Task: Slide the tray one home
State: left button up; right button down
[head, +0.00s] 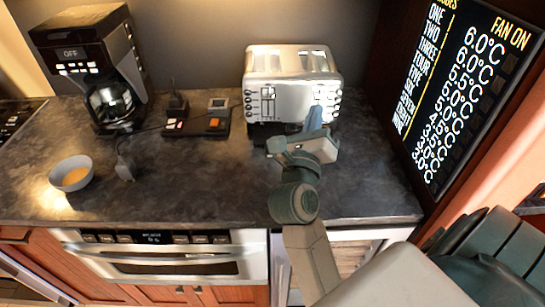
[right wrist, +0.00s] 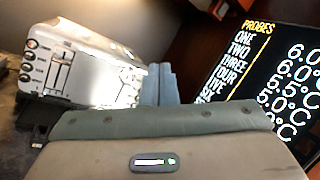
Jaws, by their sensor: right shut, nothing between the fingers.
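A white toaster (head: 290,80) with knobs and levers on its front stands at the back of the dark counter. A dark part (head: 262,131) shows low at its front edge; I cannot tell for sure whether it is a tray. The toaster is also at the left of the right wrist view (right wrist: 85,62). My right gripper (head: 315,116) is shut and empty, its blue-grey fingers in front of the toaster's lower right front; I cannot tell whether they touch. The fingers also show in the right wrist view (right wrist: 160,82). My left gripper is not in view.
A coffee maker (head: 95,60), a small dark device with an orange button (head: 205,122) and a bowl with yellow contents (head: 71,174) stand left. A built-in drawer appliance (head: 165,262) is below the counter. A probe display (head: 465,80) stands right. The counter's front middle is clear.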

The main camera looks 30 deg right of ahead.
jog(key=w+a+f+m+g+y, duration=0.3)
jog(key=a+f+g+y, duration=0.4)
jog(key=f+y, duration=0.55)
jog(key=h+p, duration=0.1)
jog(key=p, duration=0.2)
send_near(272, 157)
jog(key=shift+t, duration=0.3)
notch_tip(272, 157, down, 4)
jog(key=shift+d+f, duration=0.2)
jog(key=shift+w+d+p, duration=0.2)
jog(key=shift+w+d, duration=0.15)
jog(key=shift+w, duration=0.25)
jog(key=shift+w+d+p, duration=0.15)
jog(key=shift+w+d, duration=0.2)
jog(key=shift+w, duration=0.3)
jog(key=shift+w+d+f+m, duration=0.1)
jog(key=shift+w+d+m, duration=0.05)
jog(key=shift+w+m, duration=0.15)
jog(key=shift+s, duration=0.1)
